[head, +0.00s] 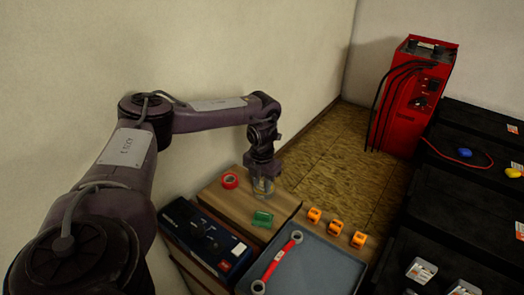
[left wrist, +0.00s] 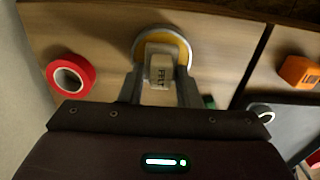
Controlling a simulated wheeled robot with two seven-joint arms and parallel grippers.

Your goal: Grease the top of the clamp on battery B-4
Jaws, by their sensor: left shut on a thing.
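My left gripper (head: 263,180) points down over the wooden bench top, near its far edge. In the left wrist view, my left gripper (left wrist: 160,92) is shut on a small pale block marked FELT (left wrist: 160,70). Behind the block is a round tin (left wrist: 180,43) with yellow grease inside; the block overlaps the tin's opening, and I cannot tell whether it touches the grease. Black batteries (head: 455,195) stand at the right in the head view. Their labels are too small to read, so I cannot tell which is B-4. My right gripper is out of view.
On the bench are red tape (head: 230,180), a green item (head: 262,218), a grey tray (head: 325,272) with a red-handled wrench (head: 277,262), and several orange pieces (head: 336,226). A dark blue box (head: 205,238) is at left. A red charger (head: 413,100) stands behind.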

